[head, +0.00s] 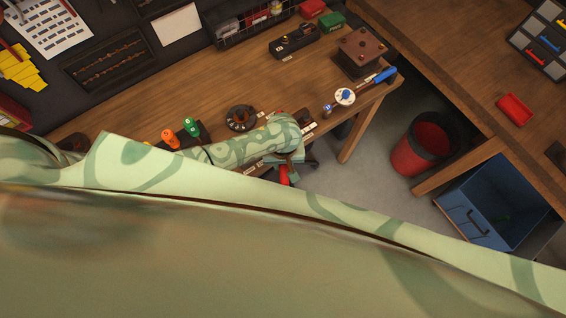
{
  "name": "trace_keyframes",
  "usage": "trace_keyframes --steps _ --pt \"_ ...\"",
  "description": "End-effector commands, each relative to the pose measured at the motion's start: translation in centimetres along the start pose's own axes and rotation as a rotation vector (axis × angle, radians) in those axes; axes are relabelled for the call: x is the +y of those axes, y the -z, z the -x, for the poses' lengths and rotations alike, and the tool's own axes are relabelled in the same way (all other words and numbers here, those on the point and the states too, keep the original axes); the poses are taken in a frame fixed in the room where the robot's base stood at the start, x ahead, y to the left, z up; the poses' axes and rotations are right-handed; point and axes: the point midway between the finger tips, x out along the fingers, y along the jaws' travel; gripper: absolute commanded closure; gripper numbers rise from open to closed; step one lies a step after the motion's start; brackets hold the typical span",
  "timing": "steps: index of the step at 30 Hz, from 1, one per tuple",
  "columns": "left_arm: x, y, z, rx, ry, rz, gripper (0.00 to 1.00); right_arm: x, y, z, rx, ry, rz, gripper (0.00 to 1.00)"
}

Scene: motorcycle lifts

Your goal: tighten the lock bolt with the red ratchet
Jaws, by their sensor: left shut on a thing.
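My left arm comes in from the left over the wooden bench, and its gripper (290,161) is beyond the bench's front edge, seen from above. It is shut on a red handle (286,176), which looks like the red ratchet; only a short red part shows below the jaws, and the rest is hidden. I cannot make out the lock bolt. My right gripper is not in view. A large pale green patterned part of me fills the lower half of the view and hides what lies below.
The bench (215,85) holds a brown block (361,48), a blue-handled tool (384,75), a white dial (345,97), a dark round dish (240,118) and orange (169,137) and green (191,127) handles. A red bin (425,143) and blue crate (495,205) stand right.

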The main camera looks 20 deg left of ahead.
Motion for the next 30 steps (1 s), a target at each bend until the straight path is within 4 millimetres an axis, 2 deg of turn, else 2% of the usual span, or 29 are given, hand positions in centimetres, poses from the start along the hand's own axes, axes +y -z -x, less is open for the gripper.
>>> trace_keyframes --steps 16,30 --pt "0.04 0.26 0.35 -0.019 -0.001 0.000 1.00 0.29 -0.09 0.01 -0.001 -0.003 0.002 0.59" --pt "0.01 0.25 -0.60 -0.019 -0.001 0.000 1.00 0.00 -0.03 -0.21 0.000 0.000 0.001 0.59"
